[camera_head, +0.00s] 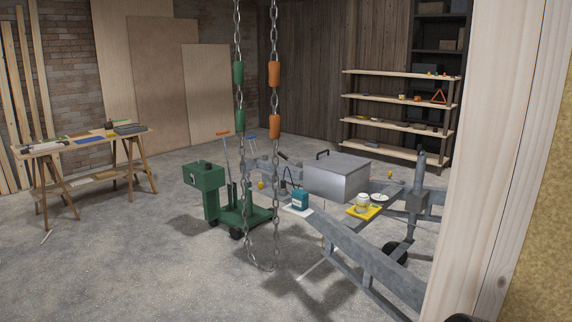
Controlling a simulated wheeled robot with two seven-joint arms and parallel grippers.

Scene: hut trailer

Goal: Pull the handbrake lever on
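The grey metal trailer frame (372,262) stands at the right of the middle, with its bars running toward the lower right. A thin lever with a dark grip (284,156) rises just left of the grey metal box on the frame. It looks like the handbrake lever, but it is small and I cannot be sure. Its lower end is hard to make out behind the hanging chain and other parts. Neither of my grippers shows in the view.
A looped chain (238,150) with green and orange sleeves hangs in front. A green wheeled machine (205,190) stands left of the trailer. A pale wooden post (500,160) blocks the right. The metal box (338,180) sits on the trailer. Floor at lower left is clear.

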